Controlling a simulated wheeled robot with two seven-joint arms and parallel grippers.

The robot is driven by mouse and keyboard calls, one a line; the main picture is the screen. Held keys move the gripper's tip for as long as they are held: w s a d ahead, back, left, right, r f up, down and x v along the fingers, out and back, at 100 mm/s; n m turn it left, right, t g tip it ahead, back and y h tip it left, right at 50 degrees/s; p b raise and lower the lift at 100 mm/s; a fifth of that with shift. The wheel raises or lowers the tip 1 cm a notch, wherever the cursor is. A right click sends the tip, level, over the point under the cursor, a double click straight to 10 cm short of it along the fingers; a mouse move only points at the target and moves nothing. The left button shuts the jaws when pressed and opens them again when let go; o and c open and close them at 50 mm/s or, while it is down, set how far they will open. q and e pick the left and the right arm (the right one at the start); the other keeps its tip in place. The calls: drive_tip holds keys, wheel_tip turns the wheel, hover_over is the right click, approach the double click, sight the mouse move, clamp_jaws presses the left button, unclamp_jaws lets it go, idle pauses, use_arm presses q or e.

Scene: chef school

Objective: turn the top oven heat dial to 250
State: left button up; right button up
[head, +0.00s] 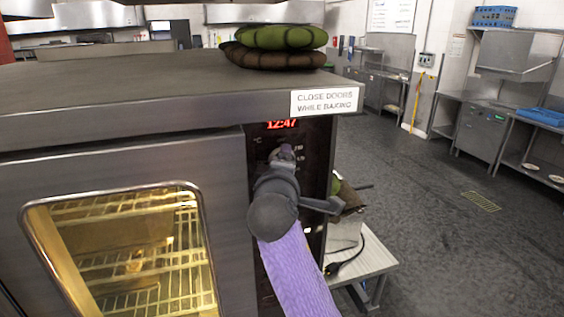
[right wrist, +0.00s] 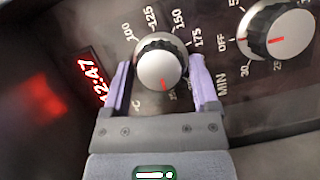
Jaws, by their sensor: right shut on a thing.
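The top heat dial (right wrist: 161,68) is a round silver knob with a dark ribbed rim and a red mark, seen in the right wrist view. Labels from 100 through 175 curve around its upper side. The red mark points down in that view, toward a label partly hidden by my gripper. My right gripper (right wrist: 160,76) has its two purple fingers on either side of the knob, shut on it. In the head view my right gripper (head: 284,156) is at the oven's control panel (head: 318,150), just below the clock, and covers most of the dial. My left gripper is not in view.
A second dial (right wrist: 280,32) marked OFF and MIN sits beside the first. The red clock (head: 282,124) reads 12:47. The lit glass oven door (head: 125,250) is left of the panel. Green and brown oven mitts (head: 275,47) lie on the oven top. Open floor lies right.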

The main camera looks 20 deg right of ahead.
drive_tip(key=shift+f, duration=0.15)
drive_tip(key=o, duration=0.9)
drive_tip(key=shift+c, duration=0.2)
drive_tip(key=shift+o, duration=1.1)
